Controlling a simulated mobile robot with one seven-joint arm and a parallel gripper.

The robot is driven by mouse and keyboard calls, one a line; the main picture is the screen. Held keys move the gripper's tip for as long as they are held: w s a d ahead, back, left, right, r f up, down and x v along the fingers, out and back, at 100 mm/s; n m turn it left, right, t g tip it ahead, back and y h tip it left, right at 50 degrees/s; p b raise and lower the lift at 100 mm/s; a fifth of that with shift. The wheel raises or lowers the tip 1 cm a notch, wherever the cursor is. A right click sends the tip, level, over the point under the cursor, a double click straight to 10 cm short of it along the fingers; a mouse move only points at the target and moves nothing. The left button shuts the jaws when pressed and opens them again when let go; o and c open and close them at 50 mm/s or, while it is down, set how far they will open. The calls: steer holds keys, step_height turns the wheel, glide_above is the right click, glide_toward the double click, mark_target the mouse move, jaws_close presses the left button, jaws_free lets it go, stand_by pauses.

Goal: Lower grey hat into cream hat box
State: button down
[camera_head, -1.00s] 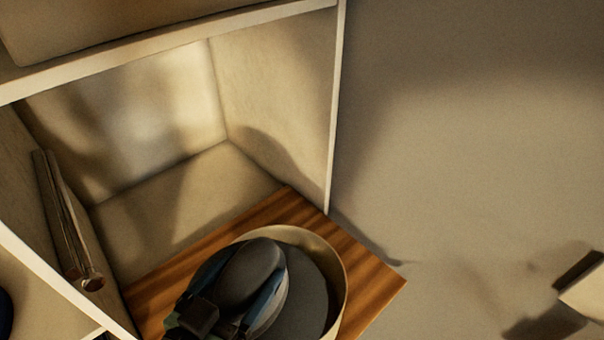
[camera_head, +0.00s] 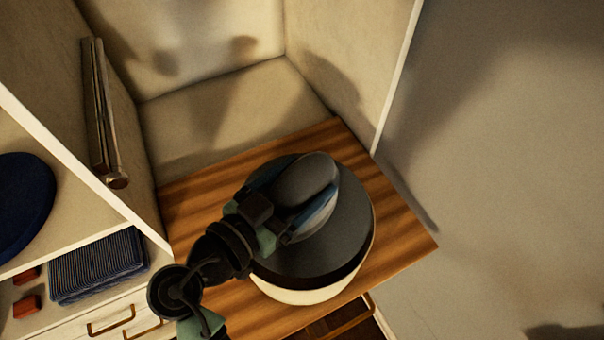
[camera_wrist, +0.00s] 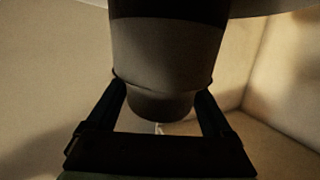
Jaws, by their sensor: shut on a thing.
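The grey hat (camera_head: 348,228) has a rounded crown and a wide flat brim. My gripper (camera_head: 311,178) is shut on its crown, one blue finger on each side. The round cream hat box (camera_head: 300,294) stands on a wooden board, right under the hat. The brim hides nearly all of the box's opening; the cream wall shows below it on the near side. I cannot tell how far the brim is from the rim. In the wrist view the hat's crown (camera_wrist: 165,55) sits between my fingers (camera_wrist: 162,90).
The wooden board (camera_head: 400,228) juts from a cream cubby. An upright panel (camera_head: 397,80) borders it on the right. Thin rods (camera_head: 103,130) lean at the left wall. A striped folded cloth (camera_head: 98,266) and a dark blue round item (camera_head: 22,203) lie on left shelves.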

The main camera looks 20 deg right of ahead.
mark_target(256, 272)
step_height(256, 272, down, 16)
steer(key=b, duration=1.5)
steer(key=shift+s+f, duration=0.2)
steer(key=shift+s, duration=0.25)
jaws_free()
steer(key=shift+d, duration=0.1)
steer(key=shift+b, duration=0.3)
steer(key=shift+m+t, duration=0.4)
steer(key=shift+m, duration=0.1)
steer(key=s+a+r, duration=0.1)
steer(key=a+r, duration=0.1)
steer(key=a, duration=0.2)
steer(key=s+a+r+b, duration=0.1)
steer(key=s+a+r, duration=0.1)
steer(key=a, duration=0.1)
steer(key=s+a+r+b, duration=0.1)
steer(key=s+a+r, duration=0.1)
steer(key=a+r, duration=0.1)
steer(key=shift+a, duration=0.8)
steer(key=shift+a+r, duration=0.15)
steer(key=shift+r, duration=0.05)
steer(key=shift+s, duration=0.1)
